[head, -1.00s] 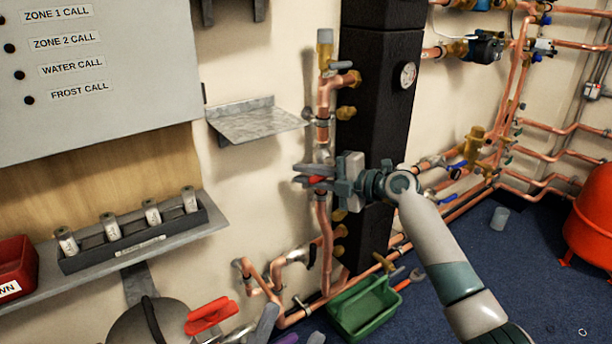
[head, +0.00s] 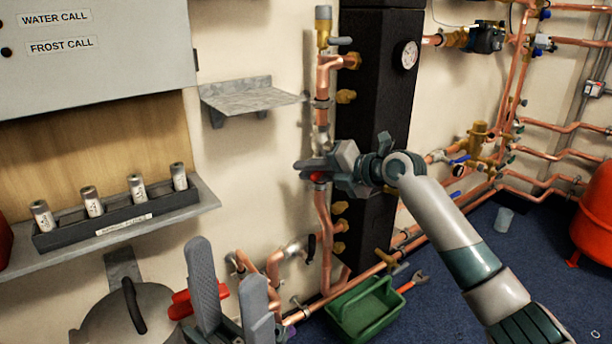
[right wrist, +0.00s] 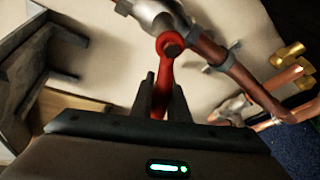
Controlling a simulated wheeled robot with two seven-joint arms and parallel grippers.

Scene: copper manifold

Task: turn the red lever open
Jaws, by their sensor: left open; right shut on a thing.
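The red lever (right wrist: 166,80) shows in the right wrist view, running from its pivot on a silver valve body (right wrist: 155,15) down between my right gripper's fingers. My right gripper (right wrist: 161,92) is shut on it. In the head view my right gripper (head: 312,169) is at the vertical copper pipe and hides most of the lever; only a bit of red (head: 318,177) shows. My left gripper (head: 227,268) is open and empty, low in front of the wall, fingers pointing up.
A metal wall shelf (head: 250,98) is left of the pipe, and a black column (head: 375,90) right of it. A green tote (head: 365,310) stands on the floor below. A grey rounded vessel (head: 115,315) and a red object (head: 182,305) are near my left gripper.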

